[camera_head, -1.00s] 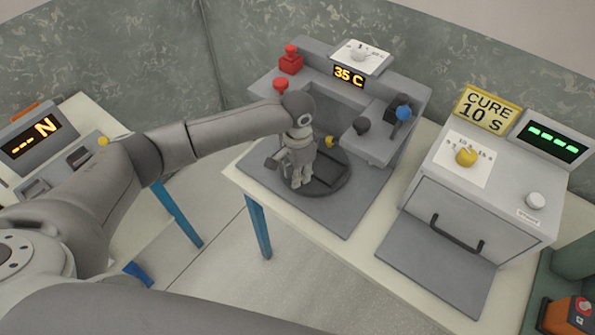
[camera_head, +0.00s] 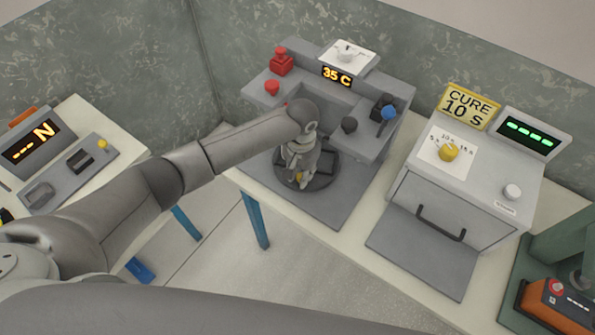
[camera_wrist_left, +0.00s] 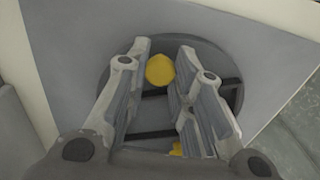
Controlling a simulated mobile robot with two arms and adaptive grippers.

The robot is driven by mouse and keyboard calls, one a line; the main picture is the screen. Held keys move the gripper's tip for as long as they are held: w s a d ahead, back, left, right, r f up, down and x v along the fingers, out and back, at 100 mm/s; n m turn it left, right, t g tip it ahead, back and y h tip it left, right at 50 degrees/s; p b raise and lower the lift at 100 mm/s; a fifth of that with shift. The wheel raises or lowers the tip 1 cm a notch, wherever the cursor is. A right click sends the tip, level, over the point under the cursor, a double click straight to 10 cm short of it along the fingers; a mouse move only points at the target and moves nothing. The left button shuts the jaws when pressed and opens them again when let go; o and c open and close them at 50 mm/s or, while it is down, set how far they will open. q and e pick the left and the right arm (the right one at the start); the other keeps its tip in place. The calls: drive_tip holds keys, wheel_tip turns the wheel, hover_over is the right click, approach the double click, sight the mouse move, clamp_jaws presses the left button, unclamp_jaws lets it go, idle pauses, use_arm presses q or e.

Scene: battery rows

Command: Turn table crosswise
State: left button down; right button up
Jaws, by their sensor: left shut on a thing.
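The turntable (camera_head: 326,168) is a dark round disc set in the grey base plate of the machine with the 35 C display. It also shows in the left wrist view (camera_wrist_left: 218,64), with black bars across it. My left gripper (camera_head: 301,172) points down over the disc. In the wrist view its two fingers (camera_wrist_left: 164,50) stand on either side of a round yellow knob (camera_wrist_left: 160,69) and are shut on it. A second yellow spot (camera_wrist_left: 176,149) shows lower between the fingers. The gripper hides part of the disc in the head view. My right gripper is out of view.
Red buttons (camera_head: 281,63), a white dial (camera_head: 346,52) and a blue-tipped lever (camera_head: 389,113) are on the machine around the turntable. The CURE oven (camera_head: 461,192) stands to the right. A panel marked N (camera_head: 36,144) is at left. An orange device (camera_head: 556,304) is at lower right.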

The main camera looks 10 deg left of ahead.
use_arm(q)
drive_tip(key=c, duration=1.2)
unclamp_jaws()
drive_tip(key=shift+r, duration=0.1)
wheel_tip(320, 180, up, 12)
drive_tip(key=shift+c, duration=0.5)
